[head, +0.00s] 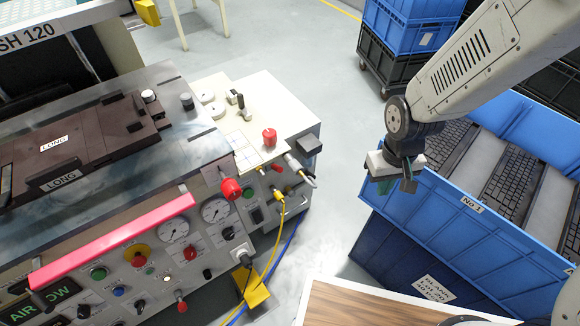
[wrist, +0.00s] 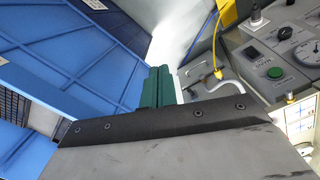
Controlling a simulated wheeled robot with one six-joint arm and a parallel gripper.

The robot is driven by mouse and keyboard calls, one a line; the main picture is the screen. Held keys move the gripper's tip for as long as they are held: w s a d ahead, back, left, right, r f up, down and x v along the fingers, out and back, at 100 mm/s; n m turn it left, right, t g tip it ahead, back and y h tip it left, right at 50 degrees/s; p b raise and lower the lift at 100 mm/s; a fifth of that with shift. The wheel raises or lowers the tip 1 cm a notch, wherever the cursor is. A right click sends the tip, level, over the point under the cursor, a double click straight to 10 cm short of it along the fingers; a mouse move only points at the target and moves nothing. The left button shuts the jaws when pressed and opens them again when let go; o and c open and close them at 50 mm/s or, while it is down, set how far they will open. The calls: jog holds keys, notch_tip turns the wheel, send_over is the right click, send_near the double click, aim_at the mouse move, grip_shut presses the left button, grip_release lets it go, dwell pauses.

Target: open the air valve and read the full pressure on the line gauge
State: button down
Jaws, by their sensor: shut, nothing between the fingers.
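My gripper (head: 397,186) hangs in free air over the edge of the blue crate, well right of the machine and apart from it. Its green fingers show shut and empty in the wrist view (wrist: 160,86). The machine's front panel has two round white gauges, a left one (head: 174,228) and a right one (head: 215,209); their readings are too small to tell. A green-lit display (head: 40,304) reads AIR with a partly hidden word like LOW.
A red knob (head: 269,137) tops the machine's cream side table. The yellow hose (head: 272,245) and blue hose run down to the floor. Floor between machine and crate is clear. A wooden tabletop (head: 350,305) is at the front.

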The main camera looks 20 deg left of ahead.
jog(key=w+a+f+n+t+y, duration=0.1)
jog(key=a+f, duration=0.4)
jog(key=f, duration=0.4)
jog(key=w+a+f+n+t+y, duration=0.1)
jog(key=a+f+t, duration=0.1)
jog(key=a+f, duration=0.45)
jog(key=t+y, duration=0.9)
jog(key=y, duration=0.2)
send_near(276, 168)
jog(key=w+a+r, duration=0.1)
jog(key=w+a, duration=0.4)
jog(key=w, duration=0.1)
jog(key=shift+a+f, duration=0.1)
jog(key=shift+a, duration=0.05)
jog(key=shift+f, duration=0.1)
